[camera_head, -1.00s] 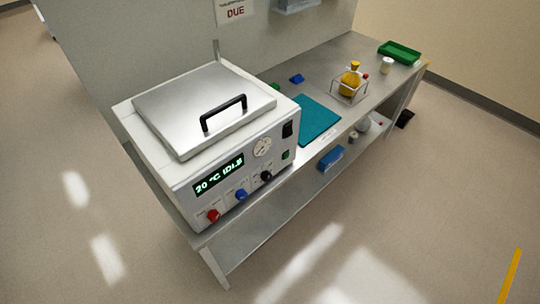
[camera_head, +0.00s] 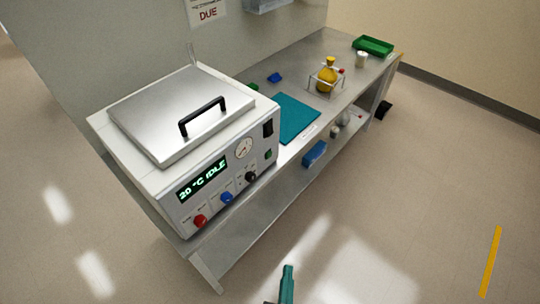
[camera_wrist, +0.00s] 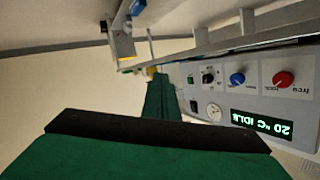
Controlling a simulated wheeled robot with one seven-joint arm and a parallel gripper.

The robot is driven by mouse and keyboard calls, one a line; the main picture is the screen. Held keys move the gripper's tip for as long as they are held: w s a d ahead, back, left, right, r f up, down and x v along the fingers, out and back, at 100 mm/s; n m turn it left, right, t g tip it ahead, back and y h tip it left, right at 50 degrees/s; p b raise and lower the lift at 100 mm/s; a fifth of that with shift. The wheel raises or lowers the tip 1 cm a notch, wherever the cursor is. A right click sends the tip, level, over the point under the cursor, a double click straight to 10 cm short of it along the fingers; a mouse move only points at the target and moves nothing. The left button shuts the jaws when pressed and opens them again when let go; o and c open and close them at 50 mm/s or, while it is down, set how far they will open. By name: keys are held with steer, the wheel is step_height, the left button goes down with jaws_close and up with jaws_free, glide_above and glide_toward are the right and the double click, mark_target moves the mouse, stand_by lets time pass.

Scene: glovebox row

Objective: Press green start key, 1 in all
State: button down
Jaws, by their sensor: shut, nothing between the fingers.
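The small green key (camera_head: 268,154) is on the front panel of the white lidded bath unit (camera_head: 130,185), at the panel's right end below a black rocker switch. The key also shows in the wrist view (camera_wrist: 190,79), where the panel appears upside down. The panel's display (camera_head: 203,179) reads "20 °C IDLE". My gripper (camera_head: 287,272) has green-teal fingers and shows at the bottom of the head view, in front of the bench and apart from the unit. In the wrist view its fingers (camera_wrist: 160,98) are shut and empty, left of the panel.
The panel also carries a red knob (camera_head: 200,221), a blue knob (camera_head: 226,197), a black knob (camera_head: 251,177) and a round gauge (camera_head: 243,148). A teal mat (camera_head: 297,118), a yellow flask (camera_head: 327,74) in a wire rack and a green tray (camera_head: 373,45) are further along the bench. The floor in front is clear.

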mark_target(269, 155)
steer(key=w+r+m+y, duration=0.1)
steer(key=w+r+m, duration=0.1)
steer(key=w, duration=1.3)
steer(key=w+d+r+m+y, duration=0.1)
steer(key=w+r, duration=0.4)
steer(key=w, duration=1)
steer(key=shift+d+m+y, duration=0.25)
steer(key=shift+m+y, duration=0.35)
steer(key=shift+m, duration=0.6)
steer(key=shift+w+a, duration=0.1)
steer(key=w+a, duration=0.5)
steer(key=a, duration=0.2)
steer(key=shift+w+a, duration=0.1)
steer(key=shift+w, duration=0.05)
steer(key=shift+w+a, duration=0.15)
steer(key=shift+a, duration=0.1)
